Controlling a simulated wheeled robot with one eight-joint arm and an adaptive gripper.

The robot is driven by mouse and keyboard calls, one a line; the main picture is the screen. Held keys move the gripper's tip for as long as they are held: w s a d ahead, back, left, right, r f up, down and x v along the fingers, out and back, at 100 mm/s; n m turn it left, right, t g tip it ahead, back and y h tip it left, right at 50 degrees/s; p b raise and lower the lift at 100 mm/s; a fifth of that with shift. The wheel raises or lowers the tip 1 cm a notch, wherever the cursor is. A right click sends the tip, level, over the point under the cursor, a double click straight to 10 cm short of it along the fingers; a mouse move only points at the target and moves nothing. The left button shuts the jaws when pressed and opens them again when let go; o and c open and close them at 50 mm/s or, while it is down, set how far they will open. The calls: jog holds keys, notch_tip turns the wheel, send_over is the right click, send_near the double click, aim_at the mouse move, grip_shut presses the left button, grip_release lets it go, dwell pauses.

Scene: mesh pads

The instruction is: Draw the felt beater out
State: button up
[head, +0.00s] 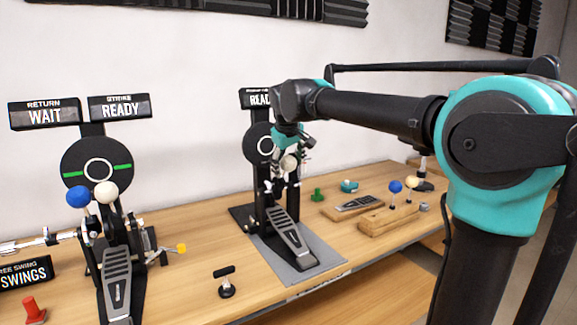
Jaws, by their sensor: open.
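A pale round beater head (289,163), which looks like felt, shows at the middle pedal stand, in front of its round black pad (259,144). My gripper (286,172) reaches down to this head from above and is open. Its fingers overlap the head and shaft in the picture; whether they touch it I cannot tell. The shaft and its clamp are mostly hidden behind the fingers. The grey footboard (288,238) of the middle pedal slopes forward below, on a grey mat (322,268).
A left pedal carries a blue beater (78,197) and a pale beater (106,192). A wooden block (390,216) at right holds a blue and a cream beater. A black T-handled knob (226,283) stands at the front. The bench between the pedals is mostly clear.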

jog(key=shift+w+f, duration=0.1)
jog(key=shift+f, duration=0.05)
jog(key=c, duration=1.3)
jog(key=shift+s+d+r, duration=0.3)
jog(key=shift+s+r, duration=0.15)
jog(key=shift+r, duration=0.2)
jog(key=shift+s+d+r, duration=0.25)
jog(key=shift+s+r, duration=0.15)
jog(key=shift+r, duration=0.3)
jog(key=shift+s+d+r, duration=0.3)
jog(key=shift+s+r, duration=0.15)
jog(key=shift+r, duration=0.2)
jog(key=shift+r, duration=1.5)
